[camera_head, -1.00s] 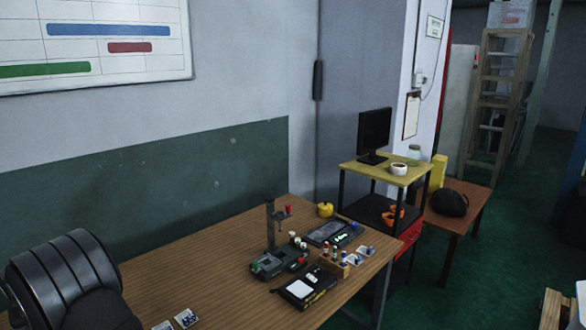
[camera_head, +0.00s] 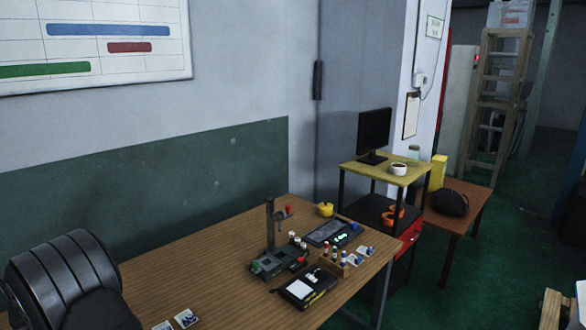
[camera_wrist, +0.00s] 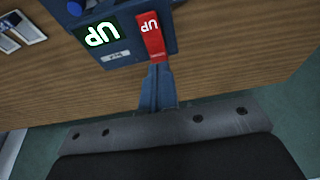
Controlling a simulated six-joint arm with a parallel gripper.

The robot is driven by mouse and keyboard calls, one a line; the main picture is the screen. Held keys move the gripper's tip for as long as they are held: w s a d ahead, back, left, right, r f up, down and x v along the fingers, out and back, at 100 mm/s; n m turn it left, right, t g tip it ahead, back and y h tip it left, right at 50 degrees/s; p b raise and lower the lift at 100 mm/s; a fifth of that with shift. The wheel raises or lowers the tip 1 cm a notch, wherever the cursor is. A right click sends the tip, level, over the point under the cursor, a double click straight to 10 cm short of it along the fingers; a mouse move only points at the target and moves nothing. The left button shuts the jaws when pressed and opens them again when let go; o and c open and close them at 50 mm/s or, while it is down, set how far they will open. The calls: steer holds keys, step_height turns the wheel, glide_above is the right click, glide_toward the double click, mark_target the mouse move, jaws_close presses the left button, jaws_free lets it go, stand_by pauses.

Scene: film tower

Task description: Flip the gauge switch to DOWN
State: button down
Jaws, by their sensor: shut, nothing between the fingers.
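The gauge (camera_wrist: 125,47) is a dark blue box at the top of the wrist view. In the head view, a small device with a green glow (camera_head: 341,239) stands on the wooden bench; I cannot make out my gripper there.
The wooden bench (camera_head: 190,250) has wide bare space at left. A dark stand (camera_head: 270,230), a dark case with a white panel (camera_head: 303,289) and a yellow pot (camera_head: 325,209) stand on it. A yellow-topped shelf (camera_head: 372,171) with a monitor is behind.

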steer(key=shift+f, duration=1)
stand_by(0.3)
steer(key=shift+r, duration=3.6)
step_height(320, 180, down, 7)
steer(key=shift+f, duration=0.1)
